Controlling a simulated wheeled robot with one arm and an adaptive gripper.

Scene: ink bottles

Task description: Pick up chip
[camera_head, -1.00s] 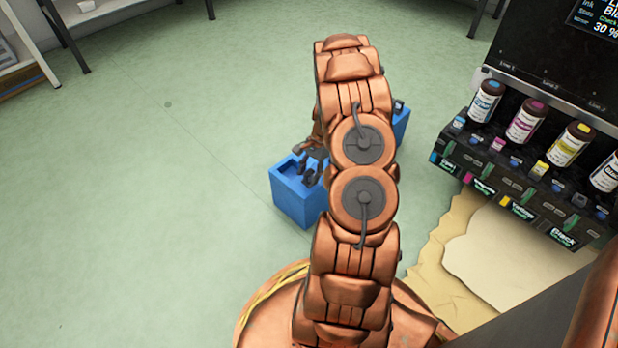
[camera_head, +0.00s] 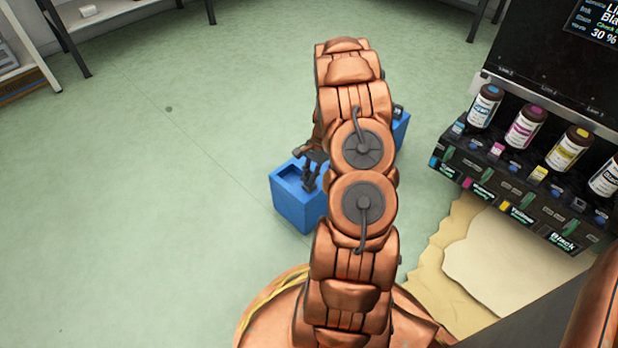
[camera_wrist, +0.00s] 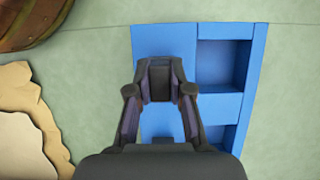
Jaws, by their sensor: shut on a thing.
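My gripper (camera_wrist: 159,88) is shut on a small dark block, the chip (camera_wrist: 160,80), between its fingertips in the wrist view. The chip's details are hard to make out against the dark fingers. Below it in the wrist view is the blue box (camera_wrist: 165,38), with a flat part under the gripper and recessed compartments to the right. In the head view, my gripper (camera_head: 312,172) is at the blue box (camera_head: 299,210), partly hidden by my arm. The chip cannot be made out there.
An ink station stands at the right with a cyan bottle (camera_head: 486,107), a magenta bottle (camera_head: 526,128) and a yellow bottle (camera_head: 568,150). A torn beige sheet (camera_head: 490,270) lies on the floor before it. The green floor at left is clear. A shelf (camera_head: 20,60) stands far left.

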